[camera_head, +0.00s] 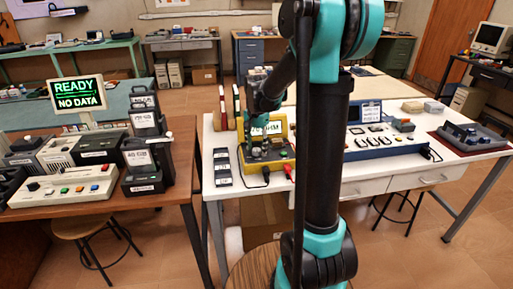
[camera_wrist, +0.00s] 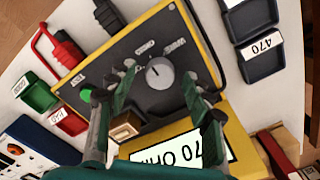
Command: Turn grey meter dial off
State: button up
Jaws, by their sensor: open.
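The grey meter dial (camera_wrist: 158,72) is a round knob with a white pointer mark. It sits on the dark face of the yellow-edged meter (camera_wrist: 110,62), with small white lettering around it. My gripper (camera_wrist: 158,78) is open, its two green fingers on either side of the dial; I cannot tell whether they touch it. In the head view the yellow meter (camera_head: 284,152) stands on the white table, with my gripper (camera_head: 262,143) over it. The dial is hidden there by my arm.
A green button (camera_wrist: 86,95) and black and red plugs are on or near the meter. Dark trays (camera_wrist: 262,62) lie beside it, one marked 470. A white bench instrument (camera_head: 372,158) stands to the right. A READY / NO DATA screen (camera_head: 77,94) stands on the left desk.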

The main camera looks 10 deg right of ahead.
jog(key=shift+f, duration=0.15)
jog(key=c, duration=1.2)
jog(key=shift+o, duration=0.2)
jog(key=shift+n, duration=0.4)
jog(key=n, duration=0.3)
jog(key=shift+n, duration=2.5)
